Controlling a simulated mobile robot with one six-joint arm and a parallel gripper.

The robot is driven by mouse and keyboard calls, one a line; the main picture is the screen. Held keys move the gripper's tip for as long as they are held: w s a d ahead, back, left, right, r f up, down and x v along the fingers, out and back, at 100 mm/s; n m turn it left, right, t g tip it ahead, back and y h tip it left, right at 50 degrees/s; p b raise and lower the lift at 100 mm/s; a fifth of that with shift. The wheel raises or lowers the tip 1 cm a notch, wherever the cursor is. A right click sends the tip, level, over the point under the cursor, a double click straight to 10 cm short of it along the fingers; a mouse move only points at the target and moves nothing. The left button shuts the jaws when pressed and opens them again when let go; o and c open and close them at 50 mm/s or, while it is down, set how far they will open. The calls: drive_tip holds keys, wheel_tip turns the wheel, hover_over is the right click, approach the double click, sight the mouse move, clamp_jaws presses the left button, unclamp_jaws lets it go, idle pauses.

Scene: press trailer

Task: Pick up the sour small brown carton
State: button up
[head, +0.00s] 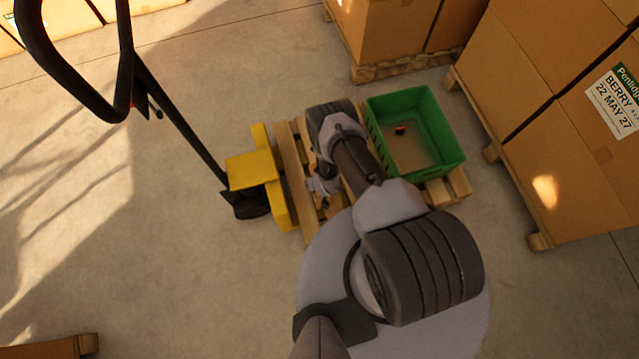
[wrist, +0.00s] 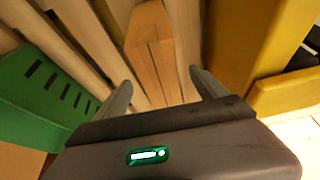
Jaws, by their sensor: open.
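A small brown box-shaped thing (wrist: 151,52), which looks like the carton, stands on the pallet in the wrist view. No label on it is readable, so I cannot tell whether it is the sour one. My gripper (wrist: 162,88) is open, with one finger on each side of the near part of this brown thing. I cannot tell whether the fingers touch it. In the head view my arm hides most of that spot, and the carton cannot be made out there.
A green crate (head: 375,135) with a small red and black item (head: 400,130) stands on the wooden pallet (head: 458,184). A yellow pallet jack (head: 252,168) is at its left. Stacked large boxes (head: 560,100) rise at the right.

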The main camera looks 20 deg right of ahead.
drive_tip(key=b+x, duration=0.4)
drive_tip(key=x, duration=0.2)
drive_tip(key=shift+w, duration=0.2)
drive_tip(key=shift+f, duration=0.25)
drive_tip(key=shift+c, duration=0.4)
clamp_jaws()
